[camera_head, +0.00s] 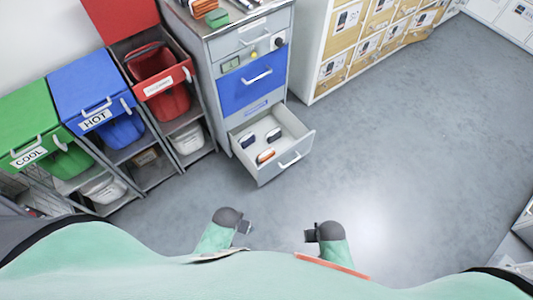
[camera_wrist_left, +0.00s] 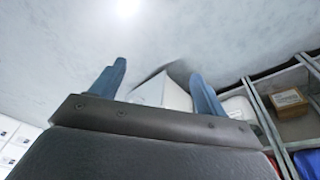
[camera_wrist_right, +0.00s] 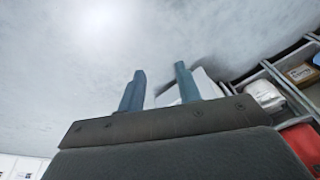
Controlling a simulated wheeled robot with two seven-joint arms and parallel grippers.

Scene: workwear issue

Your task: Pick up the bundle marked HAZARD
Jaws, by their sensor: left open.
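Small folded bundles lie in the open bottom drawer (camera_head: 291,128) of the grey cabinet: two dark blue and white ones (camera_head: 247,141) and an orange and white one (camera_head: 265,156). No HAZARD mark can be read on any of them at this size. My left gripper (camera_head: 243,229) is open and empty, in front of the drawer and apart from it. It also shows in the left wrist view (camera_wrist_left: 158,68), with the drawer's white box beyond its fingers. My right gripper (camera_head: 311,236) is open and empty, to the right of the left one. Its fingers stand apart in the right wrist view (camera_wrist_right: 160,68).
Bins in green (camera_head: 25,125), blue (camera_head: 90,82) and red (camera_head: 160,68) stand on racks at the left; two are labelled COOL and HOT. Items, including an orange one, lie on the cabinet top (camera_head: 243,19). A pigeonhole unit (camera_head: 316,55) stands behind.

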